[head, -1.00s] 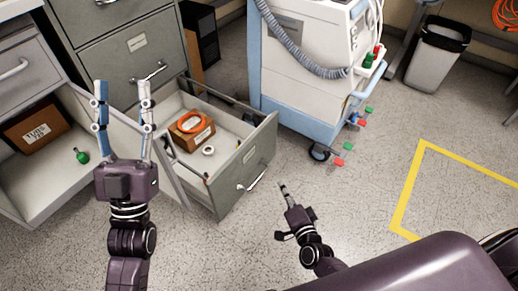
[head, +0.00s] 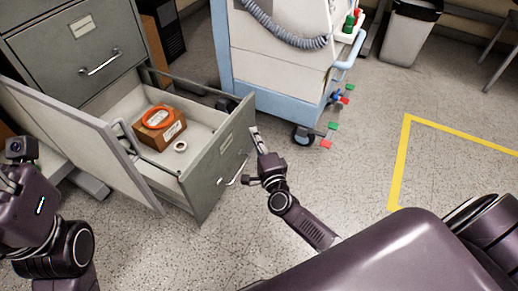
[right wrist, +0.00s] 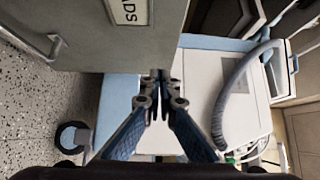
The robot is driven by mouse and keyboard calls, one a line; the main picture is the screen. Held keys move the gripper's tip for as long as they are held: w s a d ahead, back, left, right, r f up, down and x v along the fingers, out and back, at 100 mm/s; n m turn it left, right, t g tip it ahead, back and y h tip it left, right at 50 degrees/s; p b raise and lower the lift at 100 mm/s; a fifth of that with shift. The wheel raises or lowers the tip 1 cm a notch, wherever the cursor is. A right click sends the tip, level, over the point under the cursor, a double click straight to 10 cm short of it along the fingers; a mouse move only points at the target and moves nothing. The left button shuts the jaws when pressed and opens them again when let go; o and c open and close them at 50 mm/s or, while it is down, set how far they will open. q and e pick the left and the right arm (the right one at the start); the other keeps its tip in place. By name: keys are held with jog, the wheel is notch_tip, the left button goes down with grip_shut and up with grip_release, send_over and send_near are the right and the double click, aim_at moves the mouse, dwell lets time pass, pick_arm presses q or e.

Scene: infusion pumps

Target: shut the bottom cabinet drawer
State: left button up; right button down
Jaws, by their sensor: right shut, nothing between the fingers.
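The bottom drawer (head: 214,166) of the grey filing cabinet (head: 72,42) is pulled out in the head view. Its front has a label and a handle (head: 237,170). An orange-ringed brown box (head: 160,128) and a white roll (head: 180,146) lie inside it. My right gripper (head: 256,135) is shut and empty beside the right end of the drawer front; contact cannot be told. In the right wrist view, its shut fingers (right wrist: 160,76) appear by the edge of the labelled drawer front (right wrist: 100,40). My left gripper (head: 18,190) is cut off at the left edge, its fingers unclear.
A grey panel with a handle (head: 85,140) stands at the left, close to the drawer. A blue-and-white medical cart (head: 270,75) with a hose stands just beyond the drawer's right side. Speckled floor in front is clear.

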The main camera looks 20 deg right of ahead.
aim_at(239, 119)
jog(key=w, duration=0.2)
jog(key=w+a+b, duration=0.1)
jog(key=w, duration=0.1)
jog(key=shift+a+f, duration=0.1)
jog(key=shift+a, duration=0.1)
jog(key=shift+w+a, duration=0.4)
jog(key=shift+w, duration=0.05)
